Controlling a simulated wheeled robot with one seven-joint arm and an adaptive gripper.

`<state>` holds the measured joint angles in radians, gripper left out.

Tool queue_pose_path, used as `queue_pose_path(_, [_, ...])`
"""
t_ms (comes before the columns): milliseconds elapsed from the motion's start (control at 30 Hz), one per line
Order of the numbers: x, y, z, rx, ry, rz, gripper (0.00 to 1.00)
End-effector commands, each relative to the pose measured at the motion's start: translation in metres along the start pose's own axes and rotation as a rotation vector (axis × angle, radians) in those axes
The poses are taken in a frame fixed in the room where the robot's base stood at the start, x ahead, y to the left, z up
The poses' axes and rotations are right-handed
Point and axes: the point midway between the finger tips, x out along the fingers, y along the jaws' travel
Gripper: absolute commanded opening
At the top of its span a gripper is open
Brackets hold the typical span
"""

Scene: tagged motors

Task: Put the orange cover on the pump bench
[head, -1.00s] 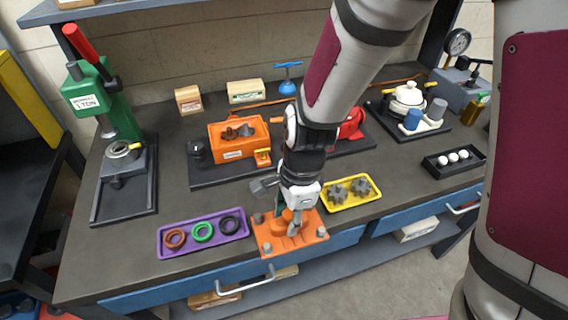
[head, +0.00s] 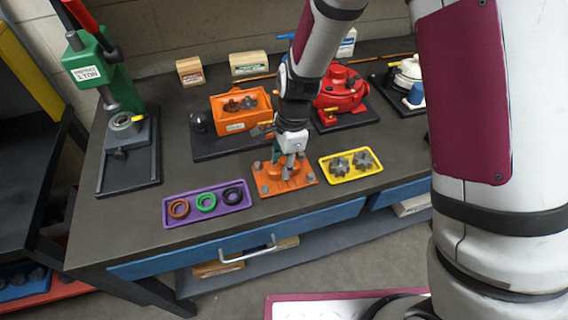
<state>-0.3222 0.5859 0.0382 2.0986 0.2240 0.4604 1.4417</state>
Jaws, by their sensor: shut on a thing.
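The orange cover (head: 264,184) is a flat plate with a raised middle and grey bolts at its corners. My gripper (head: 289,170) points down and is shut on its raised middle. In the picture it lies between the purple and yellow trays near the bench's front edge; I cannot tell how far above the bench it is. The orange pump body (head: 234,127) stands farther back and to the left, with dark gears visible in its open top. It sits on a black base plate (head: 215,147) on the dark pump bench (head: 130,215). My gripper partly hides the plate's right side.
A purple tray (head: 222,209) with three rings and a yellow tray (head: 352,178) with two gears flank the cover. A red pump (head: 343,95) stands behind to the right, a white pump (head: 407,75) beyond it. A green press (head: 100,75) stands at left.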

Motion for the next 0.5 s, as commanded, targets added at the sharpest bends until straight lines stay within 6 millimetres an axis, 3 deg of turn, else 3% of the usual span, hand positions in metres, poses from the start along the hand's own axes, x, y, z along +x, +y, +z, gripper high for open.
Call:
queue_pose_path(433, [0.0063, -0.0011, -0.0006, 0.0, -0.001, -0.003, 0.0])
queue_pose_path(467, [0.0066, -0.0003, -0.0007, 0.0, 0.0, -0.002, 0.36])
queue_pose_path(500, [0.0065, -0.0003, -0.0007, 0.0, 0.0, -0.002, 0.45])
